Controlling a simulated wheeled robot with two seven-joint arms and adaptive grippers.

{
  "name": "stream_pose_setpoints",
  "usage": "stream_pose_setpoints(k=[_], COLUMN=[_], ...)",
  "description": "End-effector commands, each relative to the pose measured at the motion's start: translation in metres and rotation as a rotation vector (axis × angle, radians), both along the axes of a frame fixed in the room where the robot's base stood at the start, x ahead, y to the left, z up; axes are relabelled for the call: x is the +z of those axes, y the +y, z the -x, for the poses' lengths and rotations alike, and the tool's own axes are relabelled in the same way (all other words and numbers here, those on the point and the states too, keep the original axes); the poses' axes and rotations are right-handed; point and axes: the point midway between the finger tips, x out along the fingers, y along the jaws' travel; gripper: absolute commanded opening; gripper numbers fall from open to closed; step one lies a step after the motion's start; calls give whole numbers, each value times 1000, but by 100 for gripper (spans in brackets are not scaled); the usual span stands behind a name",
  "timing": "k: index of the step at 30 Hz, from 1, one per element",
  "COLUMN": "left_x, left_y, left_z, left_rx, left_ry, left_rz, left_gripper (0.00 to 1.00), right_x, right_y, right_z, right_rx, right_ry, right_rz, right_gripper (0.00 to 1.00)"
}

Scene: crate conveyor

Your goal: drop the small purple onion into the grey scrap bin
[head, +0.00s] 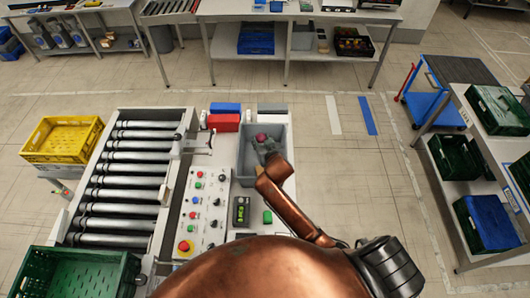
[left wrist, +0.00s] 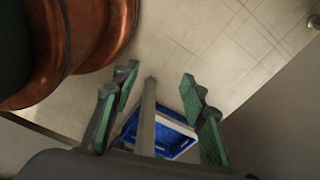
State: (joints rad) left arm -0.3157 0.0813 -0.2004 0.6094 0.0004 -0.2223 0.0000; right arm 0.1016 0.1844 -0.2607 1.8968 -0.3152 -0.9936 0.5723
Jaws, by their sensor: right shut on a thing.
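The small purple onion (head: 262,138) is at the tip of my right gripper (head: 264,144), which is shut on it. The gripper and onion are over the grey scrap bin (head: 245,165), within its outline in the head view. I cannot tell how high the onion is above the bin's floor. My right arm hides part of the bin's right side. My left gripper (left wrist: 155,115) shows only in the left wrist view, with its green-padded fingers apart and nothing between them at hand.
A control panel (head: 203,210) with buttons and a roller conveyor (head: 130,165) lie left of the bin. Red (head: 224,123) and blue (head: 225,108) boxes stand behind. A yellow crate (head: 62,140) is far left. A blue crate (left wrist: 165,135) shows below my left gripper.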

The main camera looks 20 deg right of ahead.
Motion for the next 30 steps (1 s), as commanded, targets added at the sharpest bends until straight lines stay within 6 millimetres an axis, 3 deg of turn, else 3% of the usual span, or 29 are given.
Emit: stream_pose_setpoints(k=[1,6,12,21,30], left_x=[22,51,63,49,16], left_y=[0,-2,-2,-1,-2], left_z=[-12,-39,-36,-14,-19], left_rx=[-3,-8,-8,-2,-4], left_ry=[-15,-52,-46,-18,-23], left_rz=[1,3,2,1,3], left_gripper=[40,40,40,40,40], right_x=[3,-15,-29,-48,-84], right_y=[-6,-21,-29,-30,-29], right_z=[-4,-12,-13,-13,-13], right_rx=[-12,-31,-39,-39,-38], right_ry=[7,6,1,0,0], right_rz=[-4,-3,-1,2,1], right_gripper=[10,10,10,10,10])
